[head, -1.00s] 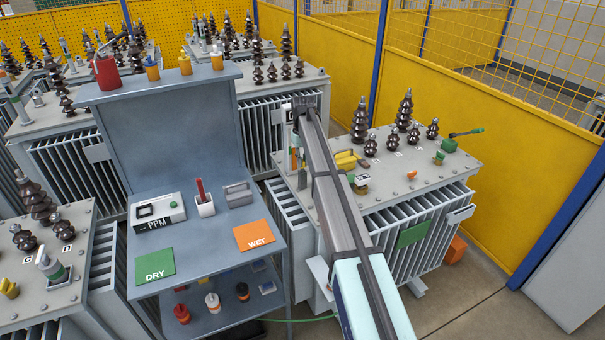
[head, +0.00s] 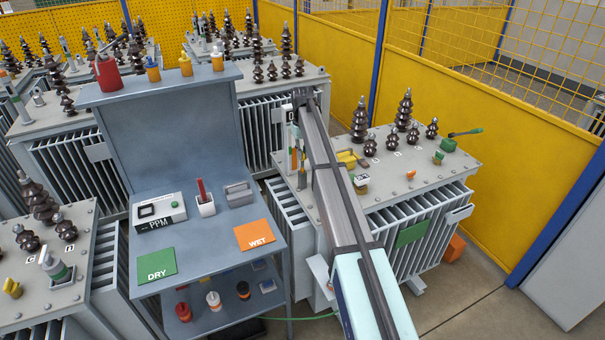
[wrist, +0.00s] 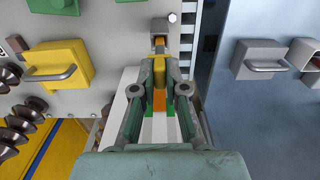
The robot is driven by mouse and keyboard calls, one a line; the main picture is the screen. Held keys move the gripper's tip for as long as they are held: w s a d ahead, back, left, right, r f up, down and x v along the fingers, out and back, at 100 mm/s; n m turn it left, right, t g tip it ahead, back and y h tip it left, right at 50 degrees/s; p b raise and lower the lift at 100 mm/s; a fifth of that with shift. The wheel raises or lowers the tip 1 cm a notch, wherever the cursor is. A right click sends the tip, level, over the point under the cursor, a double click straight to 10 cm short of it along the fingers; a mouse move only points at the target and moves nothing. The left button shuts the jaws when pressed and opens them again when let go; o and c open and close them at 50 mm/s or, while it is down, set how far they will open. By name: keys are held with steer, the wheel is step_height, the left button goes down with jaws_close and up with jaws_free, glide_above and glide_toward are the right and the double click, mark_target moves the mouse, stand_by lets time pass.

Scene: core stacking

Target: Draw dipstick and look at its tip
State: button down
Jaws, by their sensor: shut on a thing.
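My gripper (wrist: 159,80) is shut on a yellow piece (wrist: 160,62) between its fingertips in the wrist view. I take this piece for the dipstick's handle; the tip cannot be made out. An orange part shows just above it, and a white plate with orange and green bands (wrist: 147,125) lies behind the fingers. In the head view my gripper (head: 303,100) is above the left edge of the right-hand transformer (head: 400,190).
A bench (head: 205,232) to the left holds a PPM meter (head: 158,212), a red probe in a white holder (head: 204,200), a green DRY card (head: 155,266) and an orange WET card (head: 254,235). Dark bushings (head: 404,108) rise from the transformer. A yellow fence (head: 470,130) stands behind.

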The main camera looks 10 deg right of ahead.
steer(key=shift+r+p, duration=0.95)
steer(key=shift+r, duration=1.35)
